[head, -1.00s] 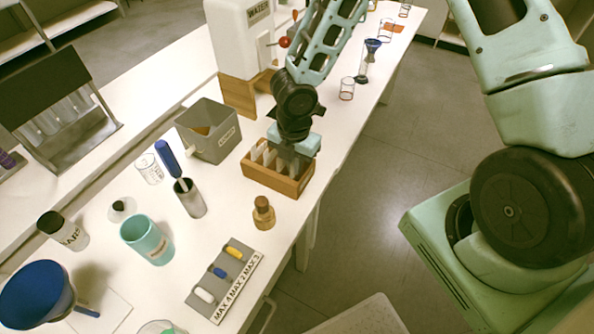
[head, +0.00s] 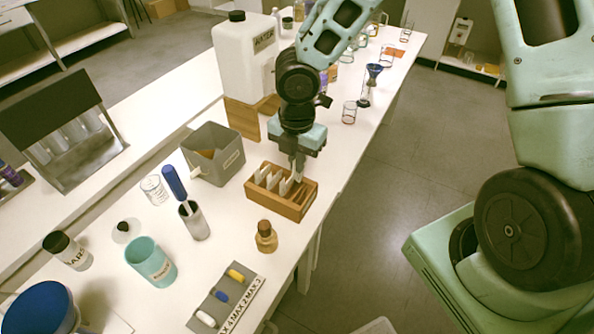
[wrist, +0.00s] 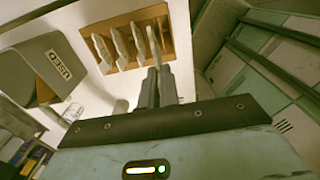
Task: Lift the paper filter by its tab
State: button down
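The wooden box (head: 280,205) stands near the table's right edge and holds several pale paper filters (head: 273,180) in a row. My gripper (head: 298,163) is above the right part of the box, pointing down. In the wrist view its two fingers (wrist: 158,72) are close together, with the end of the rightmost paper filter (wrist: 153,43) between their tips. The gripper looks shut on that filter's tab. The filter's lower edge overlaps the box (wrist: 178,40) in the picture, so I cannot tell how far it is raised.
A grey bin labelled USED (head: 228,165) stands left of the box. A small brown bottle (head: 266,238) is in front of it. A white water tank (head: 240,55) on a wooden stand is behind. A metal cup (head: 196,222) with a blue-handled tool stands farther left.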

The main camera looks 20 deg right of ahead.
jog(key=shift+r+p, duration=5)
jog(key=shift+r, duration=0.4)
jog(key=shift+f, duration=0.1)
